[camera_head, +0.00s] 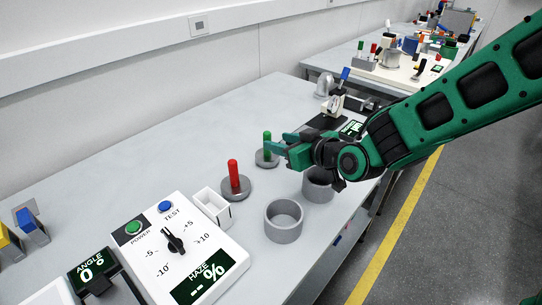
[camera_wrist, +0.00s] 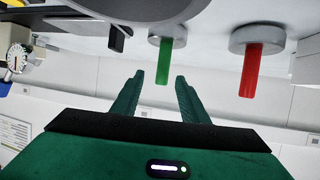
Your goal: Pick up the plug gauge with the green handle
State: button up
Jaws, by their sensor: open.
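The plug gauge with the green handle (camera_head: 267,147) stands upright on its round grey base on the bench. In the wrist view its green handle (camera_wrist: 164,62) hangs upside down in the picture, in line with the gap between my fingers. My gripper (camera_head: 284,143) is open and empty, right beside the green handle in the head view. In the wrist view my fingertips (camera_wrist: 160,78) lie on either side of the lower handle in the picture; I cannot tell whether they reach around it. The red-handled plug gauge (camera_head: 234,178) stands nearby; it also shows in the wrist view (camera_wrist: 251,65).
Two grey rings (camera_head: 284,222) lie near the bench's right edge, one below my wrist. A white open box (camera_head: 212,208) and a control panel (camera_head: 180,250) stand in front. An instrument (camera_head: 332,103) stands behind.

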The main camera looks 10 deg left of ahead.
aim_at(269, 139)
jog(key=shift+s+a+x, duration=0.1)
jog(key=shift+a+x, duration=0.05)
jog(key=shift+x, duration=1.4)
jog(key=shift+s+a+x, duration=0.1)
jog(key=shift+x, duration=1.45)
jog(key=shift+r, duration=0.15)
jog(key=shift+c, duration=0.5)
grip_shut()
